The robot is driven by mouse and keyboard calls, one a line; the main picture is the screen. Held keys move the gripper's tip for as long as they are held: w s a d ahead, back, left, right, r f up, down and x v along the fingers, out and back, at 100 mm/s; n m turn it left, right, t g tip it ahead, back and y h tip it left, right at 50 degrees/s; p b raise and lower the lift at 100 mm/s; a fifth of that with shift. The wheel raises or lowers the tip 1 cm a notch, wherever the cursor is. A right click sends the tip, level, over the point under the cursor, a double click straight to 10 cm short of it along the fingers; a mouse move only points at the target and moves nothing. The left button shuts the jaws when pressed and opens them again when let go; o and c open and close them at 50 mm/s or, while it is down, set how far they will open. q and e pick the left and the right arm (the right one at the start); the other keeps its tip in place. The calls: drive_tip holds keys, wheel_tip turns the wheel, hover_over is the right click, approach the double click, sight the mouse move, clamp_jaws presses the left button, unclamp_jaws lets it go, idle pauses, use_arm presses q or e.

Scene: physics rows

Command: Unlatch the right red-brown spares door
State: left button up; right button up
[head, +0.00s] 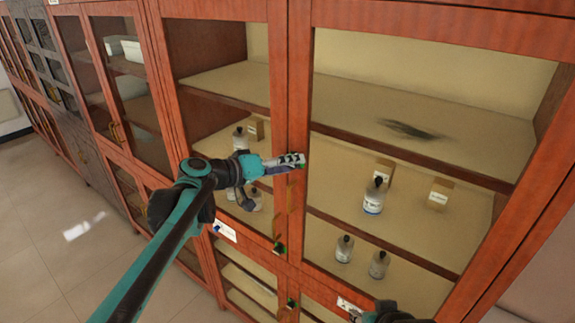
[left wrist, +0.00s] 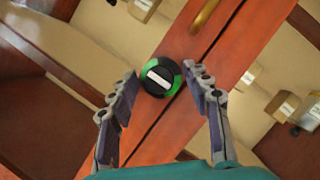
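The right red-brown door (head: 420,15) is a glazed wooden door, closed beside its left neighbour. A round black and green latch knob (left wrist: 160,77) with a white bar sits on the wood where the two doors meet. The bar lies slanted in the left wrist view. My left gripper (head: 302,161) is at this meeting line in the head view, mostly covering the knob. In the left wrist view the fingers (left wrist: 166,88) are apart, one on each side of the knob, with nothing between them held. My right gripper (head: 368,315) is only partly in view at the bottom edge; its fingers are unclear.
A brass handle (left wrist: 204,15) is close to the knob. Two more green-marked knobs sit lower, one here (head: 279,248). Labels, including a white one (head: 225,231), are too small to read. Bottles (head: 374,196) and small boxes (head: 438,194) stand behind the glass. Floor is clear at left.

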use_arm(q)
drive_tip(key=v, duration=1.2)
drive_tip(key=s+a+f+y+b, duration=0.2)
drive_tip(key=s+f+y+b, duration=0.2)
drive_tip(key=f, duration=1.1)
drive_tip(key=s+a+f+g+y+b, duration=0.1)
drive_tip(key=s+a+f+y+b, duration=0.2)
drive_tip(key=s+f+b, duration=0.7)
drive_tip(key=s+a+f+g+y+b, duration=0.1)
drive_tip(key=s+a+f+y+b, duration=0.2)
drive_tip(key=f, duration=1.9)
drive_tip(key=s+y+b, duration=0.1)
drive_tip(key=s+b, duration=0.3)
drive_tip(key=b, duration=0.2)
drive_tip(key=shift+s+a+f+n+y, duration=0.2)
drive_tip(key=shift+s+f+n+y, duration=0.1)
drive_tip(key=shift+n+y, duration=0.1)
